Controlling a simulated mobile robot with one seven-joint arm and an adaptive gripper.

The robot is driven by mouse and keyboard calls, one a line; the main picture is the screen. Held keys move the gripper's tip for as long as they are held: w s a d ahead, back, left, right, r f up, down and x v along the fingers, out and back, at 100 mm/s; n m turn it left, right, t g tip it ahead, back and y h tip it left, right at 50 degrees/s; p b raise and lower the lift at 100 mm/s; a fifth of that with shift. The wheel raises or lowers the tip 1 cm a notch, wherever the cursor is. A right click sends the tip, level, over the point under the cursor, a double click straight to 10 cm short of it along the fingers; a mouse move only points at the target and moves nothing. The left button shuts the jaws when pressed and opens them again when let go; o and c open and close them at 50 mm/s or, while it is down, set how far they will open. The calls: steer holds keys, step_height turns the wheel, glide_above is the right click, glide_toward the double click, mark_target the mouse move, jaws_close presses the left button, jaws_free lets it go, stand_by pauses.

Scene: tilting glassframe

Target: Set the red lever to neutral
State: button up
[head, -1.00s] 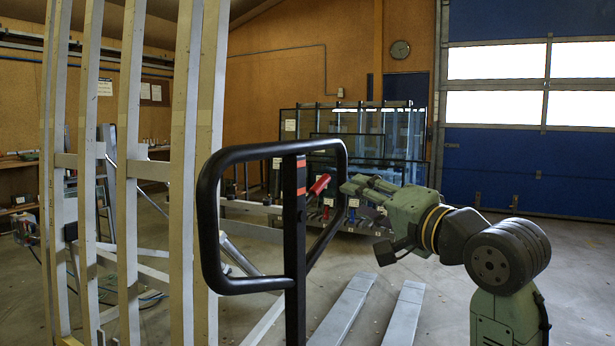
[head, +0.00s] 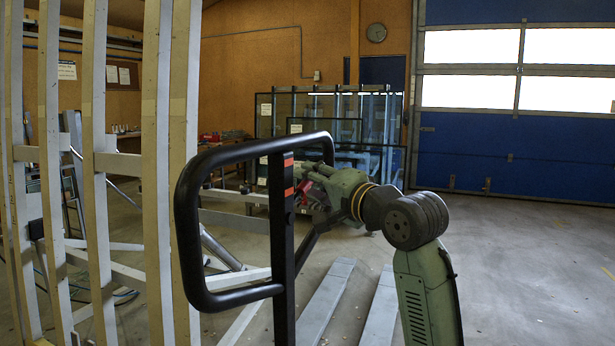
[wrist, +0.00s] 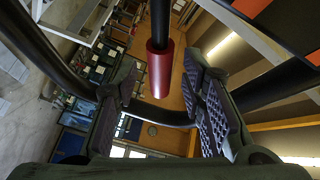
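The red lever (wrist: 159,70) has a red cylindrical grip on a black rod. In the wrist view it lies between the two fingers of my gripper (wrist: 162,85), with gaps on both sides. The fingers are open and do not visibly touch it. In the head view my gripper (head: 312,180) is at the right side of the black post (head: 281,230), inside the far part of the black loop handle (head: 187,215). There the lever is mostly hidden by the fingers and post, with only a little red showing.
The loop handle's tube passes close around my gripper. Pale forks (head: 328,300) lie low behind the post. A tall slatted frame (head: 155,180) stands at left, and glass panes in racks (head: 330,115) stand behind. The floor (head: 530,260) at right is clear.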

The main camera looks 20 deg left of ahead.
steer(key=shift+x, duration=0.85)
steer(key=shift+c, duration=0.3)
jaws_close()
